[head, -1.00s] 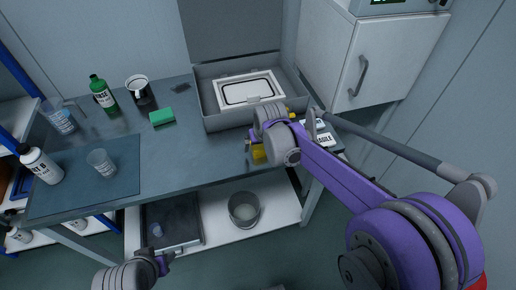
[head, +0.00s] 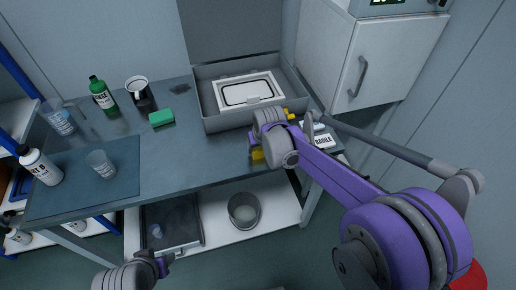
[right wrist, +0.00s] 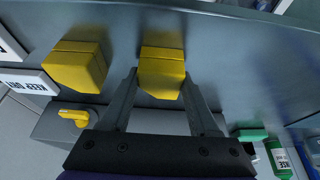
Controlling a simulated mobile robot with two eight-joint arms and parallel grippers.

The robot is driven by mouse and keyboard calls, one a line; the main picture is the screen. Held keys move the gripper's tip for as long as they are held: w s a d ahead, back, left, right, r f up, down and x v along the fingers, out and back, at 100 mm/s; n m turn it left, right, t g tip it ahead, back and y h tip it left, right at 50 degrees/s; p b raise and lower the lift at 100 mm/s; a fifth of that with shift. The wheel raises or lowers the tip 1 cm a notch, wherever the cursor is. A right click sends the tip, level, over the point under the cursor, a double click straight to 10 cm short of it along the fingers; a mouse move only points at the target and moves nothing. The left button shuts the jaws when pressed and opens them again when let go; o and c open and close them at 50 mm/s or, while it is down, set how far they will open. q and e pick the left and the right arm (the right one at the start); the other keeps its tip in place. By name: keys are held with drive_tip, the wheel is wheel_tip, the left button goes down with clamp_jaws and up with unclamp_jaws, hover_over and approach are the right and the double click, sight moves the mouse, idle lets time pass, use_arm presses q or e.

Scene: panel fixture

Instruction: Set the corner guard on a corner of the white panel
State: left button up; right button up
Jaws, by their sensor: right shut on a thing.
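The white panel (head: 276,86), with a black outline and rounded opening, lies inside the open grey case (head: 229,122) at the back of the bench. My right gripper (right wrist: 162,90) is shut on a yellow corner guard (right wrist: 162,72), close to the bench's front edge; I cannot tell whether it touches the bench. A second yellow block (right wrist: 76,68) stands beside it in the right wrist view. In the head view my right arm hides most of the grip; some yellow (head: 257,154) shows beside it. My left gripper (head: 163,265) is low in front of the bench, its jaws unclear.
The bench's middle is clear.

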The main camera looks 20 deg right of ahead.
use_arm(q)
drive_tip(key=shift+w+r+p, duration=0.1)
drive_tip(key=shift+r+p, duration=0.45)
use_arm(e)
wheel_tip(320, 180, up, 10)
use_arm(q)
drive_tip(key=shift+r, duration=0.1)
use_arm(e)
drive_tip(key=shift+d, duration=0.1)
